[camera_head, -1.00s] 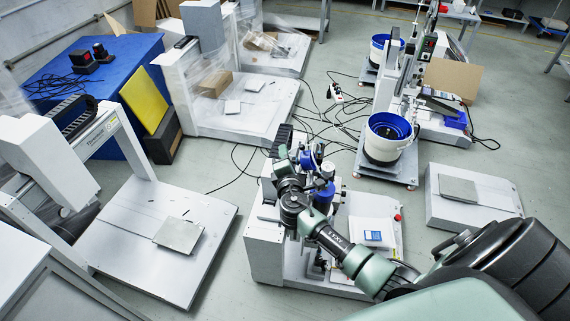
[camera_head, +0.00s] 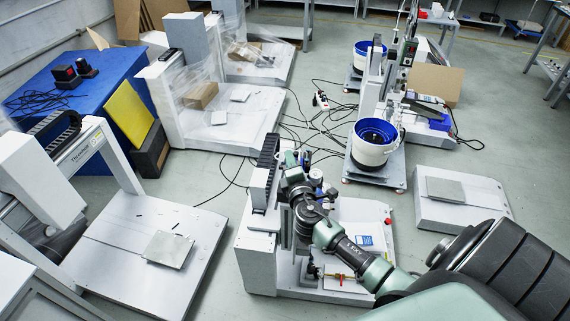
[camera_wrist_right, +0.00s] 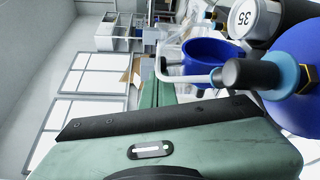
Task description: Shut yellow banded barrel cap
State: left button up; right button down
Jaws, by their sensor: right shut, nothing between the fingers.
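My right gripper (camera_head: 291,160) is over the back of the gantry screwdriver machine (camera_head: 257,262) in the head view, partly hidden by its own arm. In the right wrist view its shut green fingers (camera_wrist_right: 158,90) hold nothing. I cannot make out a yellow band or tell which part is the barrel cap. My left gripper is not in view.
A white and blue feeder bowl (camera_head: 374,142) stands behind the machine. A flat grey base (camera_head: 462,210) is at right, and another gantry stand (camera_head: 105,270) is at left. Cables (camera_head: 300,135) lie on the floor.

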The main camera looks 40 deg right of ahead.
dwell(0.3)
jog(key=shift+s, duration=0.1)
jog(key=v, duration=0.7)
jog(key=shift+s+p, duration=0.3)
jog(key=shift+p, duration=0.1)
jog(key=shift+a, duration=0.1)
